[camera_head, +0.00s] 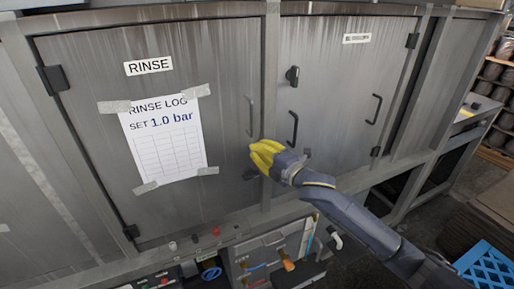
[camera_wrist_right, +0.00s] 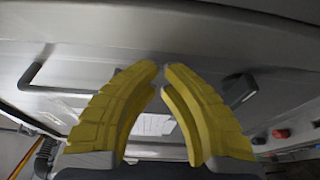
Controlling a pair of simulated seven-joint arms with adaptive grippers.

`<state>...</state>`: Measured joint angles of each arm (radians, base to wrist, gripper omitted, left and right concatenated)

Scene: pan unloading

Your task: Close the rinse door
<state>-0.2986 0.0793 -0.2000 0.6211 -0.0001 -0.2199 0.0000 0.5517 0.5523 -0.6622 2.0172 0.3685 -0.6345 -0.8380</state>
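The rinse door (camera_head: 225,75) is the left grey panel in the head view, with a RINSE label and a taped rinse log sheet (camera_head: 165,140). It sits in or nearly in its frame; I cannot tell if it is fully closed. Its grey handle (camera_head: 250,115) is near its right edge and shows in the right wrist view (camera_wrist_right: 50,90). My right gripper (camera_head: 258,153) is at the door's right edge below the handle, fingertips close together with nothing visibly held. I cannot tell if they touch the door. My left gripper is not in view.
A second door (camera_head: 340,85) with a black knob (camera_head: 292,75) and black handles is to the right. A dark latch-like block (camera_wrist_right: 240,90) is beside my right fingers. Red knobs and hoses are below the doors. A blue crate (camera_head: 487,265) is at lower right.

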